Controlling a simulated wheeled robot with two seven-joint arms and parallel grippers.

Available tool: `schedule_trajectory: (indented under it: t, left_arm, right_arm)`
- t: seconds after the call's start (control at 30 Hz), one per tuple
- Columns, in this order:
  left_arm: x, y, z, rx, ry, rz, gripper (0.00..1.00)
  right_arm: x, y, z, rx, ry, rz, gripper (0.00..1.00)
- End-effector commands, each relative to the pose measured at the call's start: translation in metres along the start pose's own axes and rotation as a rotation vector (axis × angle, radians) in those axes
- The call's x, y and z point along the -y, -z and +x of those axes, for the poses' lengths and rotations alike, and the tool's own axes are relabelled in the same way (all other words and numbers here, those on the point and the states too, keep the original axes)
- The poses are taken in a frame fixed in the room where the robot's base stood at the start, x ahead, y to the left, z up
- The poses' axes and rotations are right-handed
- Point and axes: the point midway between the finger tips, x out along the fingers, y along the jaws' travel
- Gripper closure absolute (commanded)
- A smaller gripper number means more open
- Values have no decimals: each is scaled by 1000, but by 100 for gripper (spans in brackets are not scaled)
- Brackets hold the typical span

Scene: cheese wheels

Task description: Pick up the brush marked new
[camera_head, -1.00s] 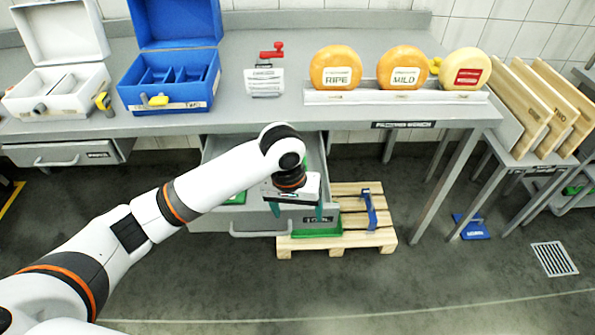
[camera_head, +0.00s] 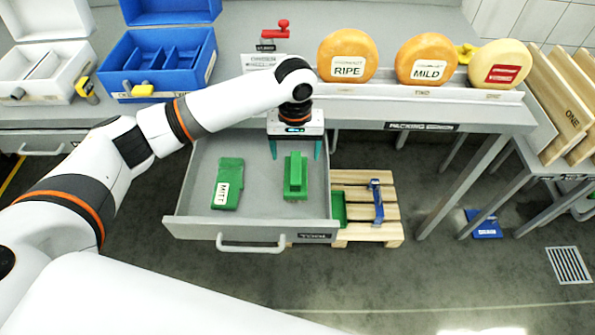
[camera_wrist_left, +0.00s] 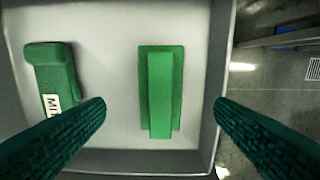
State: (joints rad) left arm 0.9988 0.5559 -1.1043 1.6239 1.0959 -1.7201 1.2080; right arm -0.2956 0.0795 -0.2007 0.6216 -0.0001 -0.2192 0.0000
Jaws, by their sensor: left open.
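A green brush-like block (camera_head: 296,176) with a raised bar lies in the open grey drawer, on its right side; I see no word on it. It also shows in the left wrist view (camera_wrist_left: 160,92), between the fingers in the picture. My left gripper (camera_head: 296,148) is open and empty, over the back of the drawer, with its fingers pointing down. The dark green fingers also frame the left wrist view (camera_wrist_left: 160,106). No label reading "new" is legible. My right gripper is not in view.
The bench above holds boxes and cheese wheels.

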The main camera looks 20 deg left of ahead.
Motion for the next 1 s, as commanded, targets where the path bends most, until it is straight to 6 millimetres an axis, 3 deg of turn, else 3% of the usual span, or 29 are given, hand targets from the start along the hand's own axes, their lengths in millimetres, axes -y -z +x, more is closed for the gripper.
schedule_trajectory:
  t: [0.17, 0.37, 0.6, 0.93, 1.0]
  left_arm:
    - [0, 0, 25, 0, 0, 0, 22]
    - [0, 1, 40, 0, 0, 1, 22]
    - [1, 3, 75, 0, 0, 1, 22]
    - [1, 3, 83, 2, 1, 2, 22]
    - [1, 3, 83, 2, 1, 2, 33]
  right_arm:
    - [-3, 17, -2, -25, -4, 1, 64]
    - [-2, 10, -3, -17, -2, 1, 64]
    - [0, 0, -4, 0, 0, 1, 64]
    - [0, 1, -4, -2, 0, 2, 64]
    - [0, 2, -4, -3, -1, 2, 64]
